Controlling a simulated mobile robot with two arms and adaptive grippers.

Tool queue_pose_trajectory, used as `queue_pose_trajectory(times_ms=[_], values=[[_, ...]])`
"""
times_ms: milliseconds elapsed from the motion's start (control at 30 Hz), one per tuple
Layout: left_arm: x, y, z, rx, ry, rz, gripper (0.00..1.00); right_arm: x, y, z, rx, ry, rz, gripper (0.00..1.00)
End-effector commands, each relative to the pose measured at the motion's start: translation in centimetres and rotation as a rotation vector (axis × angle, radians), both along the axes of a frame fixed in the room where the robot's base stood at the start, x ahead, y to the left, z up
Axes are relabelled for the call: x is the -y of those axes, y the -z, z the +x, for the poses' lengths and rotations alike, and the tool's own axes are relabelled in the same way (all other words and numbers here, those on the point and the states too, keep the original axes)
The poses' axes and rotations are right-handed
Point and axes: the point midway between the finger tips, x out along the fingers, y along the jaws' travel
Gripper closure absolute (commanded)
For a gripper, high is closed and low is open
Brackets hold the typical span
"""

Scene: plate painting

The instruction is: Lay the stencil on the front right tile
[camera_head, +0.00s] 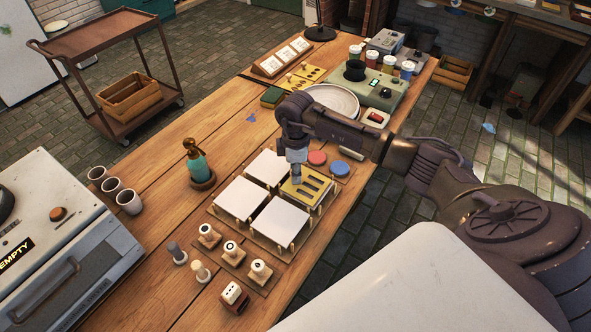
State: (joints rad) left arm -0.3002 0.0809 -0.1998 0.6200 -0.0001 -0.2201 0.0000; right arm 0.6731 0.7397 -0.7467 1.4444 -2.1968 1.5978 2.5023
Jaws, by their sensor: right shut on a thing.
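The yellow stencil (313,196), a flat plate with dark slots, is over the right-hand spot of a two-by-two group of tiles. My right gripper (297,180) points down and is shut on the stencil near its far left edge. The stencil hides the tile beneath it, so I cannot tell whether they touch. Three white tiles show bare: one at the back (267,168), one at the left (240,199) and one at the front (281,221). They rest on small wooden supports. My left gripper is not in view.
Red (317,158) and blue (340,168) round pads lie just behind the stencil. A teal spray bottle (197,165) stands left of the tiles. Several stamps (232,253) stand in front. A white bowl (333,101) and a green machine (372,88) are behind my right arm.

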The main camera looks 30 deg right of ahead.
Motion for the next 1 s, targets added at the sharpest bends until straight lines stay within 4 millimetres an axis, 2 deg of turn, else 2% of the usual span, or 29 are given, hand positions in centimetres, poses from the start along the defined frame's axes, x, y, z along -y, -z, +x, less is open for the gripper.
queue_pose_trajectory(times_ms=[400, 433, 567, 833, 1000], values=[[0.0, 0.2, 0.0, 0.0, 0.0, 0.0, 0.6, 0.0, 0.7, 0.0, 0.001, 0.0, 0.0, 1.0], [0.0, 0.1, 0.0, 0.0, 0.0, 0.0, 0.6, 0.0, 0.6, 0.0, 0.001, 0.0, 0.0, 0.71], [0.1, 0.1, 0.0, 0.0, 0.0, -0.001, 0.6, 0.0, 0.6, 0.0, 0.001, 0.0, 0.0, 0.51], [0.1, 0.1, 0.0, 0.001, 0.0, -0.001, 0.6, 0.0, 0.5, 0.0, 0.001, 0.0, 0.0, 0.51], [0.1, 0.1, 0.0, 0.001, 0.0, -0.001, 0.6, 0.0, -0.7, 0.1, 0.004, 0.0, 0.0, 0.51]])
